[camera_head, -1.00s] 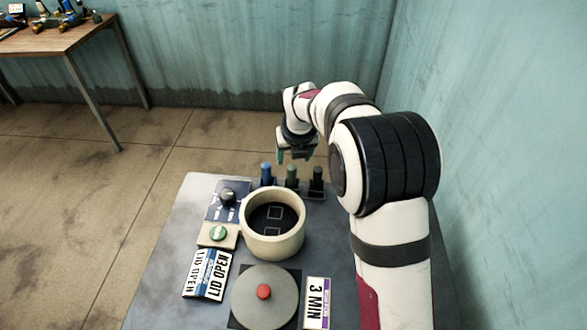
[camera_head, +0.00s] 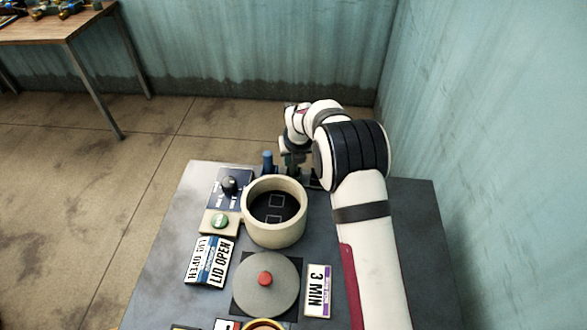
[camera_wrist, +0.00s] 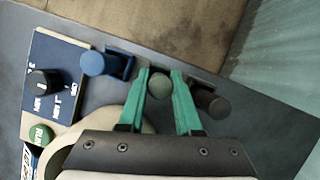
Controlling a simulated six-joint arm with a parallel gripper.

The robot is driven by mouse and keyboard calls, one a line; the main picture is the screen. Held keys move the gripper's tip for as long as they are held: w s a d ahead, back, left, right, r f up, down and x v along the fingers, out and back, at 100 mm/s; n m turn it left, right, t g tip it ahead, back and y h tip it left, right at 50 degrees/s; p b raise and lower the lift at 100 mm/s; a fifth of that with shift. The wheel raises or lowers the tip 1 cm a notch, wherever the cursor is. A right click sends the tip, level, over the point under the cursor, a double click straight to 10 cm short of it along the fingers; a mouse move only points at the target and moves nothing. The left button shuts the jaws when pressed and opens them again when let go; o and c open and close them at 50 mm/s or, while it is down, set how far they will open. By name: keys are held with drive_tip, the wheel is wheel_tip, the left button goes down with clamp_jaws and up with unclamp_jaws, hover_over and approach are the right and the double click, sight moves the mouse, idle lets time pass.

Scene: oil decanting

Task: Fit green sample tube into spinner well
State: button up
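The green sample tube (camera_wrist: 159,86) stands in the row of tubes at the back of the bench. In the wrist view its round top lies between the two teal fingers of my gripper (camera_wrist: 160,74). The fingers are at its sides with little or no gap; I cannot tell whether they grip it. In the head view my gripper (camera_head: 294,163) is down at the tube row and mostly hides the green tube. The spinner is a cream round bowl (camera_head: 250,222) just in front of the row, with two square outlines on its dark floor.
A blue tube (camera_head: 267,160) stands left of the green one, and a dark tube (camera_wrist: 212,103) to its right. A control panel with a black knob (camera_head: 229,184) and a green button (camera_head: 219,221) lies left of the bowl. A grey lid (camera_head: 265,301) with a red knob lies in front.

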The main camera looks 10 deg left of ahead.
clamp_jaws()
drive_tip(key=shift+r, duration=0.1)
wheel_tip(320, 180, up, 8)
drive_tip(key=shift+f, duration=0.2)
drive_tip(key=r, duration=0.1)
drive_tip(key=s+r+n, duration=0.1)
drive_tip(key=r, duration=0.1)
drive_tip(key=shift+s, duration=0.1)
drive_tip(key=s+a+r+n+g+y, duration=0.3)
drive_tip(key=s+r+n, duration=0.4)
drive_tip(key=s+n, duration=0.4)
drive_tip(key=shift+n+g, duration=0.3)
drive_tip(key=shift+n, duration=0.5)
drive_tip(key=f, duration=1.7)
drive_tip(key=shift+w+a+f, duration=0.1)
drive_tip(key=shift+w+f, duration=0.1)
drive_tip(key=shift+w, duration=0.15)
